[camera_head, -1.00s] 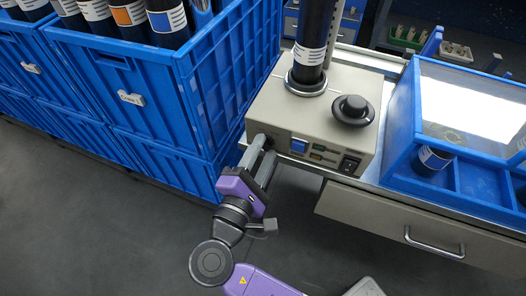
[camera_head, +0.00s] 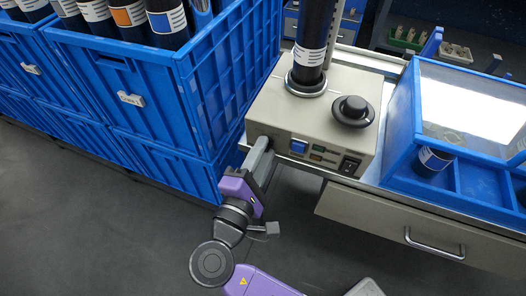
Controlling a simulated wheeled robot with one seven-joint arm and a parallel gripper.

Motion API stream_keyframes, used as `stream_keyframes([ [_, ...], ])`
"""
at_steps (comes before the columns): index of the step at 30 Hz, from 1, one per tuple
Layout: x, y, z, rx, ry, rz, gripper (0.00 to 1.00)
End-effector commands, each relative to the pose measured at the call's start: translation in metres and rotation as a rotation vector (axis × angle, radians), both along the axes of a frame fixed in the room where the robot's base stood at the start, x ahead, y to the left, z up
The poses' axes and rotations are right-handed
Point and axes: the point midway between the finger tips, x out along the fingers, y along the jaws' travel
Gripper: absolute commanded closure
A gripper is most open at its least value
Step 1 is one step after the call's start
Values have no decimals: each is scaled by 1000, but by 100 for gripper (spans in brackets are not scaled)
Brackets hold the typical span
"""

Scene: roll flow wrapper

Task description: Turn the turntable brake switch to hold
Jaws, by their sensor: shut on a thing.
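The beige machine box (camera_head: 326,118) has a front panel with controls along it. My gripper (camera_head: 267,147) is at the left end of that panel. Its fingers are close together on a small dark knob there, which I take to be the turntable brake switch; the fingers hide most of it, so its setting cannot be read. A dark roll with a white label (camera_head: 311,57) stands upright on the round turntable (camera_head: 306,88) on top of the box.
A black dial (camera_head: 352,110) is on top. Blue crates (camera_head: 140,95) of rolls stand close on the left. A blue-framed tray (camera_head: 470,180) is right.

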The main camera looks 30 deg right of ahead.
Motion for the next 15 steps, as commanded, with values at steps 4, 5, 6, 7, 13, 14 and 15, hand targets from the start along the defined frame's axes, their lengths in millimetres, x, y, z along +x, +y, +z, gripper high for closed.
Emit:
stream_keyframes([
  [4, 0, 0, -2, 70, -95, 1, 100],
  [5, 0, 0, -2, 86, -118, 1, 100],
  [6, 0, 0, -3, 108, -149, 1, 100],
  [7, 0, 0, -3, 125, -172, 1, 100],
  [13, 0, 0, -5, 238, -327, 1, 100],
  [14, 0, 0, -5, 254, -349, 1, 100],
  [15, -1, 1, -5, 277, -380, 1, 100],
])
